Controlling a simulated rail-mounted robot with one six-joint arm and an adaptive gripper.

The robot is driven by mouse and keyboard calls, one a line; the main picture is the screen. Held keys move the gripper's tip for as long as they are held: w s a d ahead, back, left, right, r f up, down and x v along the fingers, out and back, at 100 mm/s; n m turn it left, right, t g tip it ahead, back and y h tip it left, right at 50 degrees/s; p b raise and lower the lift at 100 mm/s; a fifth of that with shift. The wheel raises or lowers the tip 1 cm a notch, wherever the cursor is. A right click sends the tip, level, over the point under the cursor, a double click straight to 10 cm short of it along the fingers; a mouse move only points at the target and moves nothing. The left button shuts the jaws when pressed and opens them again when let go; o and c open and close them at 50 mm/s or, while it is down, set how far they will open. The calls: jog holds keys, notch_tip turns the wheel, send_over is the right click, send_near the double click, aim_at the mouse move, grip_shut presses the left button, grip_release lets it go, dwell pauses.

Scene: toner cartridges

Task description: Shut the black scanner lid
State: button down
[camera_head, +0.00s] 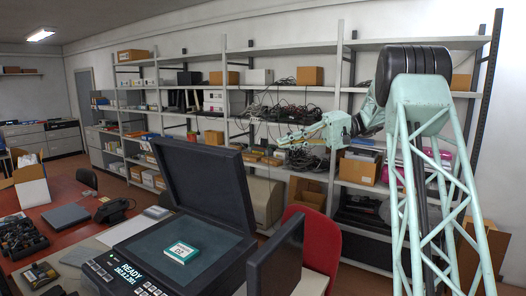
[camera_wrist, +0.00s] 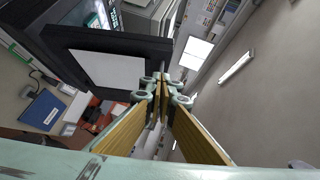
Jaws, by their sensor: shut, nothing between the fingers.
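The black scanner lid (camera_head: 203,182) stands raised, tilted back from the dark scanner body (camera_head: 140,262). A small teal and white box (camera_head: 181,252) lies on the scanner glass (camera_head: 165,244). My gripper (camera_head: 282,142) is at the end of my pale green arm, right of and behind the lid in the head view, apparently apart from it. In the wrist view, my gripper (camera_wrist: 163,80) has its fingertips together with nothing between them. The lid (camera_wrist: 150,47) shows there just beyond the fingertips, with a pale panel (camera_wrist: 108,70); whether they touch cannot be told.
A dark monitor-like panel (camera_head: 275,258) and a red chair (camera_head: 318,240) stand right of the scanner. Shelves (camera_head: 290,50) with boxes and cables line the back wall. A red table (camera_head: 60,225) with office items lies at left.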

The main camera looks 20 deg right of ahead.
jog(key=s+x, duration=0.3)
jog(key=x, duration=0.9)
jog(key=shift+w+a+f+p, duration=0.25)
jog(key=shift+a+p, duration=0.1)
jog(key=shift+a, duration=0.3)
jog(key=shift+s+a, duration=0.1)
jog(key=shift+a, duration=0.05)
